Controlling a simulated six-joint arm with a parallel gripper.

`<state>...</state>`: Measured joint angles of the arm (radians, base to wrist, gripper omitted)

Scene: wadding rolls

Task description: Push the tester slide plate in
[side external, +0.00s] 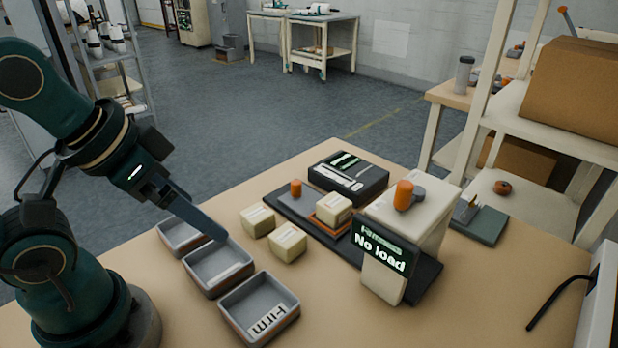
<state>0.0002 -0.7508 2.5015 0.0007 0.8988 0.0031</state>
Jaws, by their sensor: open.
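The tester (418,222) is a cream box with an orange knob on top and a screen (382,248) reading "No load". Its slide plate (327,222), orange-brown, sits out to the left of the box on a dark base (303,229). A cream wadding block (334,206) rests on the plate. An orange knob (296,188) stands at the left end of the base. My gripper (219,234) is open and empty, above the grey trays and left of the tester. Its fingers overlap in this view. It appears clear of the plate and the blocks.
Two cream blocks (257,221) (287,242) lie on the table between the trays and the tester. Three grey trays (262,306) stand in a row, the front one labelled "Firm". A dark case (348,177) lies behind the base.

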